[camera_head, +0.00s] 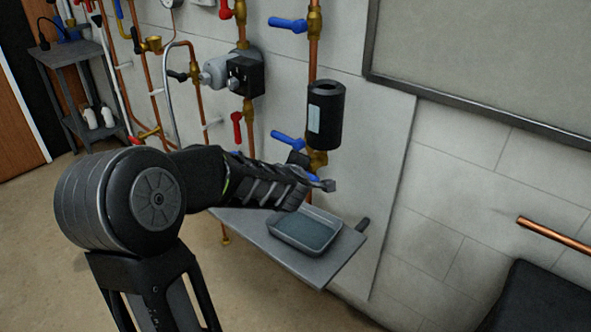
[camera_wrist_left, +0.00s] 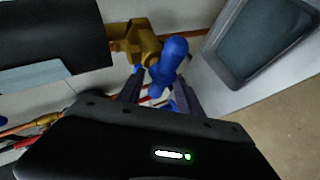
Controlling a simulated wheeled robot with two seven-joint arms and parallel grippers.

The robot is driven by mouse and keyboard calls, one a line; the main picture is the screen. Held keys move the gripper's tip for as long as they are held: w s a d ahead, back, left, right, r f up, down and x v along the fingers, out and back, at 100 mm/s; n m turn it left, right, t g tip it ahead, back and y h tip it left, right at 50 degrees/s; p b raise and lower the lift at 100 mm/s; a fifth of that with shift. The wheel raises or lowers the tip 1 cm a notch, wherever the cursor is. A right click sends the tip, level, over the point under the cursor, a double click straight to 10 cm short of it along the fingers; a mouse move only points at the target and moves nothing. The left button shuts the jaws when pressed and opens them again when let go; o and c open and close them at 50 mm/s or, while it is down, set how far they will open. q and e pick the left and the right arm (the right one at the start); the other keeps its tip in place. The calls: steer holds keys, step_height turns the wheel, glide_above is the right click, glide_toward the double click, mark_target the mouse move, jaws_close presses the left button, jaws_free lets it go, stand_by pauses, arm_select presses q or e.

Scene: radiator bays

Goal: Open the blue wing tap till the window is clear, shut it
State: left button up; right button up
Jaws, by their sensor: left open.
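A black cylinder (camera_head: 325,128) hangs on the copper pipe in the head view, with a pale blue-grey window (camera_head: 314,119) on its side. A brass fitting (camera_head: 317,158) sits under it. A bit of blue, apparently the wing tap (camera_head: 315,178), shows there behind my left gripper (camera_head: 322,183). In the left wrist view, the blue wing tap (camera_wrist_left: 172,58) stands out from a brass body (camera_wrist_left: 137,42). My open left gripper (camera_wrist_left: 160,88) has its fingers either side of the tap's lower end; I cannot tell whether they touch it. My right gripper is out of view.
A grey tray (camera_head: 305,232) with dark liquid stands on a shelf (camera_head: 335,265) below the gripper. Blue levers (camera_head: 288,140) (camera_head: 288,25), a red lever (camera_head: 237,127) and a pump (camera_head: 245,75) are nearby. Copper pipes line the wall at left.

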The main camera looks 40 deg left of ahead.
arm_select(q)
steer(key=p+v, duration=0.2)
steer(key=v, duration=0.5)
steer(key=shift+d, duration=0.1)
